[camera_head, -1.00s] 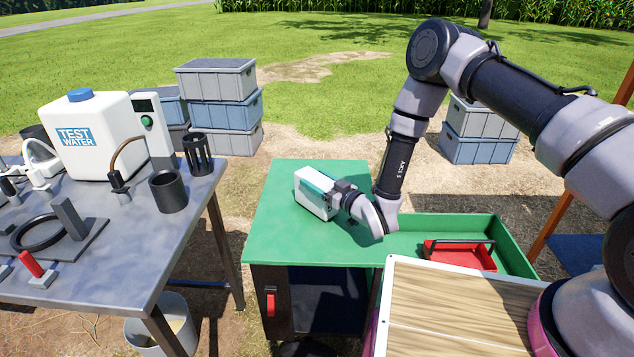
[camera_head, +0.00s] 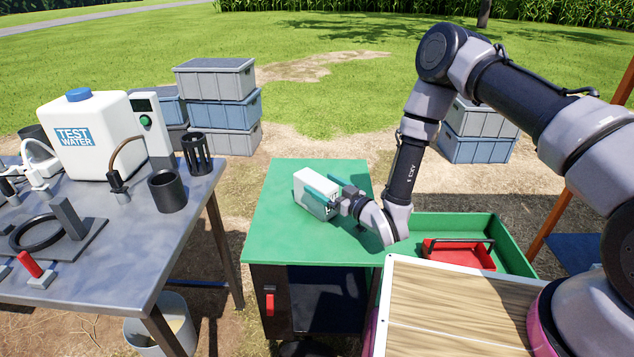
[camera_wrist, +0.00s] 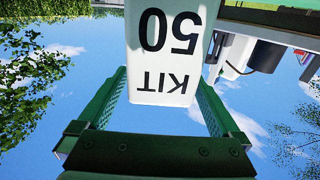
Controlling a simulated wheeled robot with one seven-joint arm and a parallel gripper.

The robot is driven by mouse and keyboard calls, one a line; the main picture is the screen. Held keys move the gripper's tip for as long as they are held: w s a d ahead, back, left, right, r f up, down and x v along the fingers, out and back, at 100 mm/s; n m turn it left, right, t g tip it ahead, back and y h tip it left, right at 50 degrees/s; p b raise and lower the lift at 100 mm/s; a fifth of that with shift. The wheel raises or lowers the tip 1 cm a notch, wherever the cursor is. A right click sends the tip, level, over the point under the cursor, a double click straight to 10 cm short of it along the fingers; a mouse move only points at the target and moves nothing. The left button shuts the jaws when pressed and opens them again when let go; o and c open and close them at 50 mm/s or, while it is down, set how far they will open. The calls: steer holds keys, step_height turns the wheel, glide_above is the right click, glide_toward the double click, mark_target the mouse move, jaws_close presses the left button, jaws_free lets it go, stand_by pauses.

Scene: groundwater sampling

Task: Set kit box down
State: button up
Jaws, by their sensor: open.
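The white kit box (camera_head: 312,193) stands on the green table top (camera_head: 285,235), left of my gripper. In the wrist view the kit box (camera_wrist: 165,50) shows its end face with "KIT 50" upside down. My gripper (camera_head: 326,192) is open, its green fingers spread on either side of the box's near end.
A red tray (camera_head: 460,256) with a dark handle sits in the green bin (camera_head: 510,238) to the right. A metal table (camera_head: 125,235) with a white water tank (camera_head: 92,135) stands at left. The green table top around the box is clear.

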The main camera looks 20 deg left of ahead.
steer(key=v, duration=0.9)
steer(key=w+d+r+m+t+h, duration=0.1)
steer(key=w+d+r+m+h, duration=0.1)
steer(key=w+d+r+h, duration=0.5)
steer(key=w+d+r+m+h, duration=0.1)
steer(key=w+d+r+m, duration=0.1)
steer(key=w+d+r, duration=0.65)
steer(key=w+d+r+m+h, duration=0.25)
steer(key=d+r, duration=0.35)
steer(key=r, duration=0.6)
steer(key=s+d+r+m+g+h, duration=0.1)
steer(key=s+d+r+m+h, duration=0.3)
steer(key=s+d+r, duration=0.7)
steer(key=s+d+r+m+g, duration=0.1)
steer(key=s+r+m, duration=0.1)
steer(key=s, duration=0.7)
steer(key=s+d+r+m+g+y, duration=0.1)
steer(key=s+d+r+m, duration=0.1)
steer(key=s, duration=0.8)
steer(key=shift+r+m+g, duration=0.3)
steer(key=shift+r+m, duration=0.35)
steer(key=shift+r, duration=0.15)
steer(key=shift+s, duration=0.1)
